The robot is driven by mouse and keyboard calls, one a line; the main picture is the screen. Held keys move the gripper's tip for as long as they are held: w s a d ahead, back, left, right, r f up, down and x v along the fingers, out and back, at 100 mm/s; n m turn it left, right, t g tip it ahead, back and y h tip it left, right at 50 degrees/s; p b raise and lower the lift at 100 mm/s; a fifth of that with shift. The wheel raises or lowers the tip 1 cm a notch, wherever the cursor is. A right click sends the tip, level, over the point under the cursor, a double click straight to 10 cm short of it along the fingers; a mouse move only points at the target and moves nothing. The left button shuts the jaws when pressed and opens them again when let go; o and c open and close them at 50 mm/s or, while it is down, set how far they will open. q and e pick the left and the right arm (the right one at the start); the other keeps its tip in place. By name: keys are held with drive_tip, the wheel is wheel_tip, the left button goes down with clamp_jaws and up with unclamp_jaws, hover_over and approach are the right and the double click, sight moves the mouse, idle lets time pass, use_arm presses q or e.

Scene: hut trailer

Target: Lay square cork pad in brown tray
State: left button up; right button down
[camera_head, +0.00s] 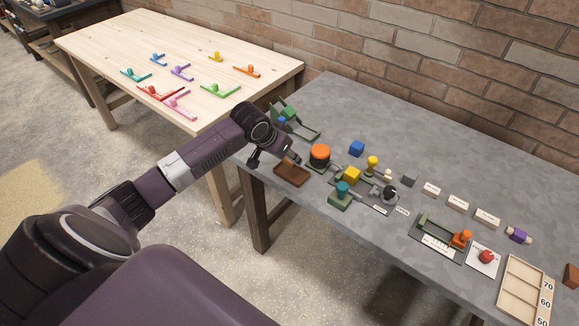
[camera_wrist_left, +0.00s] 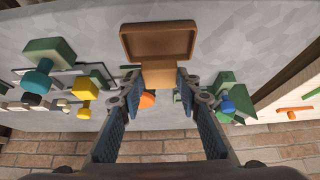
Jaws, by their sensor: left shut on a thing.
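The brown tray (camera_head: 291,174) lies near the left end of the grey table. In the left wrist view the tray (camera_wrist_left: 158,57) shows its rim and floor, empty where visible. My left gripper (camera_head: 277,158) is just behind the tray in the head view, pointing down. In the left wrist view my left gripper (camera_wrist_left: 160,80) is shut on the square cork pad (camera_wrist_left: 159,74), a light tan-brown piece between the fingertips. The pad overlaps the tray's near rim in that picture; whether they touch I cannot tell. The pad is not clear in the head view. My right gripper is out of view.
An orange-topped cylinder (camera_head: 320,154) stands right beside the tray. A green holder (camera_head: 296,122) with a blue knob is behind my gripper. Blue (camera_head: 357,148) and yellow (camera_head: 351,174) blocks and other small pieces crowd the right. A wooden table (camera_head: 130,60) with coloured pieces stands left.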

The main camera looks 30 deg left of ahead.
sight(293, 171)
use_arm(q)
drive_tip(key=shift+f, duration=2.65)
drive_tip(key=shift+f, duration=0.15)
drive_tip(key=o, duration=0.7)
drive_tip(key=v, duration=1.2)
drive_tip(key=shift+r, duration=0.25)
